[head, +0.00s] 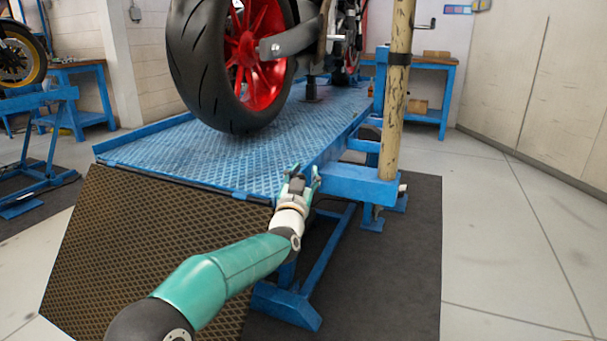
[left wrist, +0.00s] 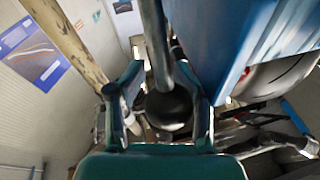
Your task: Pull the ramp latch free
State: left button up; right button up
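My left gripper (head: 302,180) is at the near right corner of the blue lift platform (head: 240,160), beside its edge. In the left wrist view the two fingers of the gripper (left wrist: 161,80) are spread apart. A dark round knob (left wrist: 168,110) on a grey rod (left wrist: 157,45) shows between them, with small gaps visible at its sides. It may be the ramp latch; I cannot tell for sure. In the head view the hand hides this spot. The ramp (head: 150,250), a brown mesh plate, slopes from the platform's near edge to the floor. My right gripper is not in view.
A motorcycle's rear wheel (head: 240,60) with a red rim stands on the platform. A wooden post (head: 394,110) rises from a blue bracket (head: 358,184) right of my gripper. A dark mat (head: 400,265) lies below. The floor at right is clear.

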pick_arm(q)
jog(key=shift+a, duration=0.15)
jog(key=shift+s+a, duration=0.1)
jog(key=shift+s, duration=0.3)
jog(key=v, duration=1.1)
jog(key=shift+f, duration=0.2)
jog(key=shift+c, duration=0.2)
